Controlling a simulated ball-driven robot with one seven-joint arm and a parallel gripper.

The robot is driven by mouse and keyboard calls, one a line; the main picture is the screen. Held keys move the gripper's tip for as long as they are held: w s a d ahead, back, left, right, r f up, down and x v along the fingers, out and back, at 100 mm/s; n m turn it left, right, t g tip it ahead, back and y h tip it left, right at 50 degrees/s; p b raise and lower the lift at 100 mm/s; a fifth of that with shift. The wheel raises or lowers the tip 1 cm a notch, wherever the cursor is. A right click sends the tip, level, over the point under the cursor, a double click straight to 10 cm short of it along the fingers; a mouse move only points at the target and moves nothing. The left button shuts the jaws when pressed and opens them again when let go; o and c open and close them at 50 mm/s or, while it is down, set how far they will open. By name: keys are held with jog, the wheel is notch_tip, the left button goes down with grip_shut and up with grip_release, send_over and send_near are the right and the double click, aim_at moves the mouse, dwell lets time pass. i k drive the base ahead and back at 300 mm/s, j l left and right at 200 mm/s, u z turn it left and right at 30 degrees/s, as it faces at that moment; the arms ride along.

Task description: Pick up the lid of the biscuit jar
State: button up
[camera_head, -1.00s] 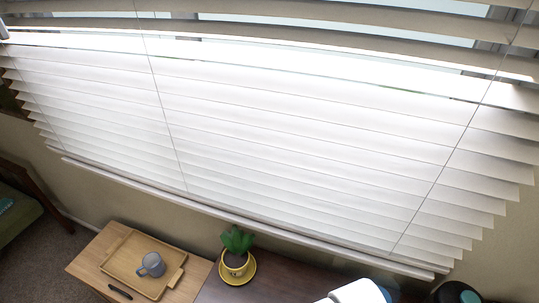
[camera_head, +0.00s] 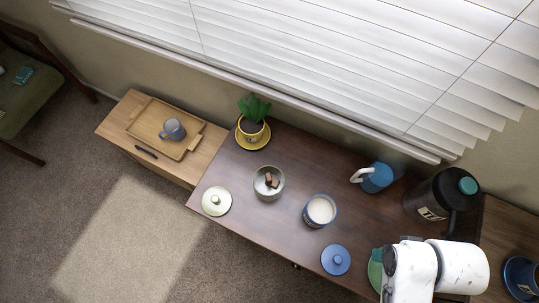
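A pale green-grey jar (camera_head: 269,188) stands open on the dark wooden desk, with a few brown biscuit-like pieces inside. A round pale green lid with a knob (camera_head: 216,201) lies flat to its left, near the desk's front left corner; its colour matches this jar. A blue jar with white contents (camera_head: 320,210) stands to the right, and a blue knobbed lid (camera_head: 335,259) lies in front of it. White links of my arm show at the lower right; my gripper's fingers are not visible.
A potted plant on a yellow saucer (camera_head: 241,138), a blue mug-like vessel (camera_head: 377,178) and a black kettle-like container (camera_head: 433,198) stand along the back. A tray (camera_head: 147,122) with a grey-blue mug (camera_head: 173,130) is left. My arm partly hides a green item (camera_head: 375,270).

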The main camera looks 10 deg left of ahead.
aim_at(217, 201)
jog(key=k+j+u, duration=0.15)
jog(key=j+u, duration=0.3)
jog(key=u, duration=0.3)
